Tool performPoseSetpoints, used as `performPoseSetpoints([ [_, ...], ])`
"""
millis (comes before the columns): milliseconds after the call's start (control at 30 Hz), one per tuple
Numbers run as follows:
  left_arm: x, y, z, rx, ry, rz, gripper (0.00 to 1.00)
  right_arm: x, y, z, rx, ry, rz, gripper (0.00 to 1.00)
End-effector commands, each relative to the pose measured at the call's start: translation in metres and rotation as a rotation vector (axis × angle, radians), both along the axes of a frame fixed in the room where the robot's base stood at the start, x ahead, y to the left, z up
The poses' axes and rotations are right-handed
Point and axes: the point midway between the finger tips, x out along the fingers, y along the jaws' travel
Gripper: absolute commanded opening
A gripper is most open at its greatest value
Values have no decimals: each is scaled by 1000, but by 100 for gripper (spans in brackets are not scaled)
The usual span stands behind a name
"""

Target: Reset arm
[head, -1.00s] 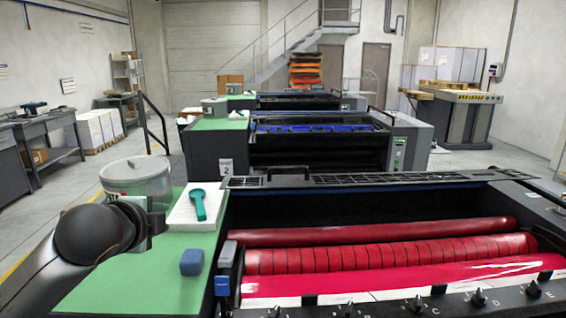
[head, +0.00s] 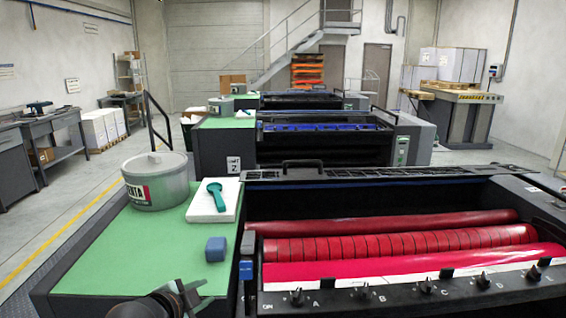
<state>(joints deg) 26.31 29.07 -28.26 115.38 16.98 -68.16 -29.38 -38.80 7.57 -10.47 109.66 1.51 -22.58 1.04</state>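My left gripper (head: 180,300) shows at the bottom edge of the head view, low over the front of the green worktop (head: 120,265). My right gripper and arm are not in the picture.
A grey ink tub (head: 157,182), a teal spatula (head: 216,196) on a white pad (head: 205,212) and a blue block (head: 215,249) stand on the worktop. The press with red rollers (head: 400,246) is at the right. Open floor (head: 60,215) lies to the left.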

Motion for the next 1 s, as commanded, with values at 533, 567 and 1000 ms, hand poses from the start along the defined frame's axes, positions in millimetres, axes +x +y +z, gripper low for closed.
performPoseSetpoints([
  [533, -157, -14, -227, -620, 279, 381, 32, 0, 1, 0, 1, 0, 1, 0],
  [567, -170, -13, -236, -643, 292, 409, 32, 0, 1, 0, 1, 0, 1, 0],
  [1000, -266, 3, -289, -779, 357, 620, 32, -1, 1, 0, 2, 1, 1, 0],
])
